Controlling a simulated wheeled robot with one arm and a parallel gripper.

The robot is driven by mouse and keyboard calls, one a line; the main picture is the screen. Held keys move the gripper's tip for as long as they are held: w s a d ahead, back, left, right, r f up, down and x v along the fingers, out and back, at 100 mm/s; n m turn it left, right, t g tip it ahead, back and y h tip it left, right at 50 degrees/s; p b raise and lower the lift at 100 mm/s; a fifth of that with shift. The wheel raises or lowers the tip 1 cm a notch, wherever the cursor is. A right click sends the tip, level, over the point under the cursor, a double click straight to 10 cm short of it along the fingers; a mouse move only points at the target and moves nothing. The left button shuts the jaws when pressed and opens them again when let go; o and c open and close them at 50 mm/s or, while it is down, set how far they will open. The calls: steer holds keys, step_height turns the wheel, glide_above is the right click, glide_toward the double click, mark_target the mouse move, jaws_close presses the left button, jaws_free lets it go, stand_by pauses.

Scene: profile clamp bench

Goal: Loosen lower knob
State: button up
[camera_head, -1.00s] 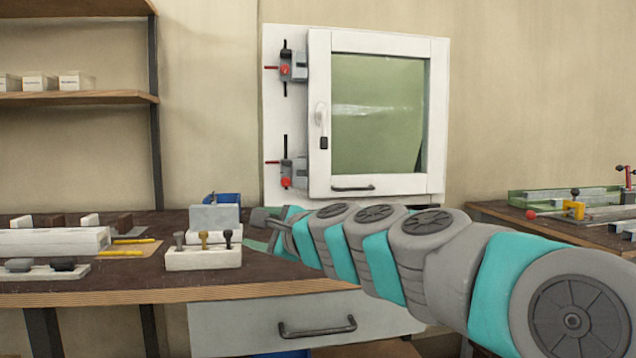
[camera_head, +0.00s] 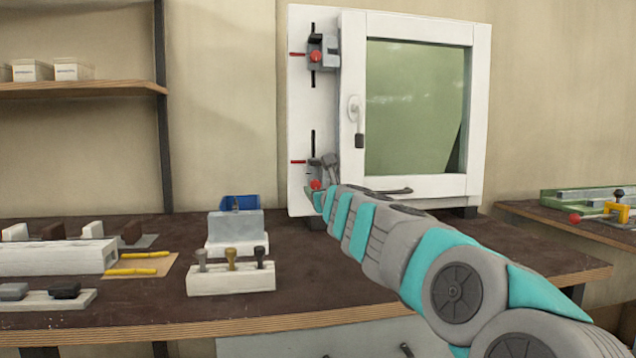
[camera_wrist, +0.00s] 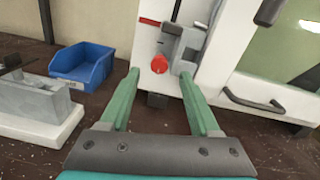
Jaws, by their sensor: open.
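The lower knob (camera_head: 316,185) is red and sits on the lower grey clamp on the left side of the white window frame; my arm's end covers most of that clamp in the head view. In the wrist view the red knob (camera_wrist: 159,64) is in full sight, with the grey clamp (camera_wrist: 185,45) to its right. My gripper (camera_wrist: 160,82) is open and empty. Its green fingers point toward the knob, which shows between and a little beyond the fingertips. I cannot tell the exact gap. The upper knob (camera_head: 316,56), also red, is on the upper clamp.
A blue bin (camera_wrist: 85,64) stands left of my fingers, beside a grey block on a white base (camera_wrist: 40,108). A black foot (camera_wrist: 157,100) is under the panel. A door handle (camera_wrist: 255,101) lies to the right. A peg holder (camera_head: 230,280) stands on the bench.

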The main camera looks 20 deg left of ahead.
mark_target(316, 185)
steer(key=shift+p+x, duration=1)
steer(key=shift+x, duration=1.1)
steer(key=shift+c, duration=0.4)
jaws_close()
